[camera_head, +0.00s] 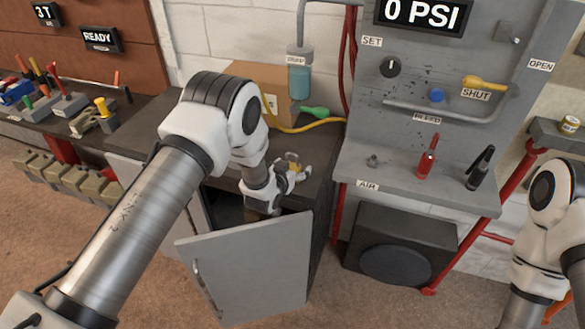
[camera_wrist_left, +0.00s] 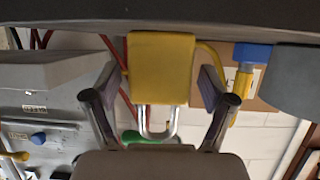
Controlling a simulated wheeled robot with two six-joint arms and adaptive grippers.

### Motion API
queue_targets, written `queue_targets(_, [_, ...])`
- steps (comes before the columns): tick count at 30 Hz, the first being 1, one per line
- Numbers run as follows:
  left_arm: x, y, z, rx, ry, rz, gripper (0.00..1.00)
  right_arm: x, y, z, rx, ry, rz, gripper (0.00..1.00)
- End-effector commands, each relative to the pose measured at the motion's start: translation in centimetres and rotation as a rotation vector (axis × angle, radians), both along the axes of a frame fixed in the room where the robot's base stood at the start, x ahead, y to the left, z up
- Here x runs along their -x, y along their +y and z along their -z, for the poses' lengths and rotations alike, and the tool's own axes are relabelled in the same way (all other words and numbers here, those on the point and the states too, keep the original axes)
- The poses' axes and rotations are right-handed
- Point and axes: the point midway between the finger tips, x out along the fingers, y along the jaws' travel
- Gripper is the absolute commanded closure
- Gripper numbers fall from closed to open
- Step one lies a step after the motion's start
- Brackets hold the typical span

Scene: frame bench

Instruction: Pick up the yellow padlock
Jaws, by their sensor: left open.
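The yellow padlock (camera_wrist_left: 162,68) shows large in the left wrist view, with its silver shackle (camera_wrist_left: 160,132) toward my palm. My left gripper (camera_wrist_left: 160,80) is open, with one finger on each side of the padlock and visible gaps to both. Whether the padlock touches the bench top is unclear. My right arm shows at the right edge of the head view, but its gripper is out of frame.
A grey cabinet door (camera_head: 250,268) stands open below my left gripper. A cardboard box (camera_head: 258,88), a yellow hose (camera_head: 310,127) and a green nozzle (camera_head: 314,112) are behind it. The grey test panel (camera_head: 440,75) with its shelf (camera_head: 400,185) stands to the right.

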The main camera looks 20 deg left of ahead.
Motion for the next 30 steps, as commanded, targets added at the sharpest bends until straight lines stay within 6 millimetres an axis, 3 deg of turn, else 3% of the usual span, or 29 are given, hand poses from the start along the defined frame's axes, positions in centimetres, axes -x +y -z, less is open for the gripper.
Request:
queue_targets(3, [0.0, 0.0, 0.0, 0.0, 0.0, 0.0, 0.17, 0.0, 0.0, 0.1, 0.0, 0.001, 0.0, 1.0])
queue_targets(4, [0.0, 0.0, 0.0, 0.0, 0.0, 0.0, 0.24, 0.0, 0.0, 0.1, 0.0, 0.001, 0.0, 1.0])
queue_targets(9, [0.1, 0.0, 0.0, 0.0, 0.001, 0.0, 0.84, 0.0, 0.0, 0.1, 0.0, 0.001, 0.0, 1.0])
queue_targets(10, [0.1, 0.0, 0.0, 0.0, 0.001, 0.0, 0.89, 0.0, 0.0, 0.1, 0.0, 0.001, 0.0, 1.0])
queue_targets(22, [0.1, 0.0, -0.2, 0.0, 0.002, 0.0, 0.89, 0.0, 0.0, 0.3, 0.0, 0.001, 0.0, 1.0])
queue_targets(30, [0.0, 0.0, -3.1, 0.0, -0.002, 0.0, 0.89, 0.0, 0.0, 1.7, 0.0, 0.001, 0.0, 1.0])
